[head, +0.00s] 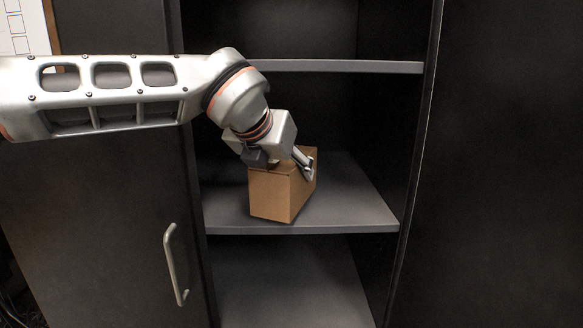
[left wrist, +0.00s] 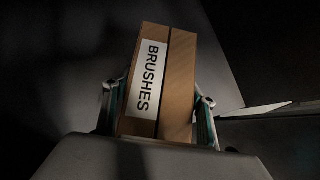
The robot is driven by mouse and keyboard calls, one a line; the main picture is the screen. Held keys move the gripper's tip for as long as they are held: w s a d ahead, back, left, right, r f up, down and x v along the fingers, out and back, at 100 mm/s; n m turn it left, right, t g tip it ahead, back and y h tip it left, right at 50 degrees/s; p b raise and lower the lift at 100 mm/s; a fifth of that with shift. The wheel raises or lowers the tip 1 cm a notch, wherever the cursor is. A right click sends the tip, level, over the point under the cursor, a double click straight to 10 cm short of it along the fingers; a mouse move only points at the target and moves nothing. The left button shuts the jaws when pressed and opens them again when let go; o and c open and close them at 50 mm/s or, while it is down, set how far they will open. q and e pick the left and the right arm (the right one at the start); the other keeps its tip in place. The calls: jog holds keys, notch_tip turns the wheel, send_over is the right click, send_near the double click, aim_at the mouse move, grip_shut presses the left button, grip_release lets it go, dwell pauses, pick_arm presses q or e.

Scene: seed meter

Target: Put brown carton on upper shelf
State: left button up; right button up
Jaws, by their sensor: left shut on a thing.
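The brown carton (head: 271,195) is upright at the middle shelf (head: 355,195) of the dark cabinet, close to its front edge. I cannot tell whether its base touches the board. My left gripper (head: 284,166) reaches it from above and is shut on it. In the left wrist view the carton (left wrist: 181,85) sits between the two fingers of the gripper (left wrist: 157,96), and its white label reads "BRUSHES". A higher shelf (head: 340,67) runs above the carton, and the space over that board looks empty. My right gripper is not in view.
A lower shelf (head: 290,285) is bare where visible. A cabinet door with a metal handle (head: 175,264) is at the left, and a dark panel (head: 500,160) is at the right. The middle shelf is clear to the right of the carton.

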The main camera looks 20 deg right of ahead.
pick_arm(q)
jog(key=w+d, duration=0.1)
jog(key=w+d+p, duration=0.1)
jog(key=shift+w+d+f, duration=0.15)
jog(key=shift+w+f, duration=0.15)
jog(key=shift+f, duration=0.4)
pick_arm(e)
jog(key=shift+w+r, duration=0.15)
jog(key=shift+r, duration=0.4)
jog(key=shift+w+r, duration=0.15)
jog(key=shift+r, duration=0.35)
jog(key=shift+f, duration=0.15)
pick_arm(q)
jog(key=shift+f, duration=0.15)
jog(key=o, duration=1.7)
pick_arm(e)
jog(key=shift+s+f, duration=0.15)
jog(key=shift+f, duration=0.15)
